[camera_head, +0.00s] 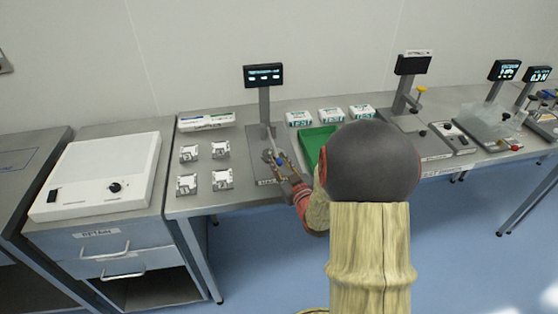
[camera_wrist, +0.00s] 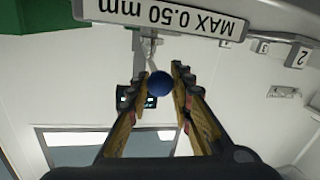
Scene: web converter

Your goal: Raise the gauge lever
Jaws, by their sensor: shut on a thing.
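The gauge stand (camera_head: 265,106) rises from a grey base plate on the bench, with a dark display (camera_head: 263,76) on top. The gauge lever is a thin rod ending in a round blue knob (camera_wrist: 159,84). My gripper (camera_head: 279,161) is low at the front of the stand, beside the green tray. In the wrist view my gripper (camera_wrist: 157,78) has one finger on each side of the knob and is shut on it. The rod runs from the knob toward the "MAX 0.50 mm" plate (camera_wrist: 165,16). The lever is small and partly covered in the head view.
Several numbered metal blocks (camera_head: 219,150) sit left of the stand. A green tray (camera_head: 313,146) is close on its right, partly behind my arm. White TEST boxes (camera_head: 331,115) stand behind the tray. Another display stand (camera_head: 400,97) is further right.

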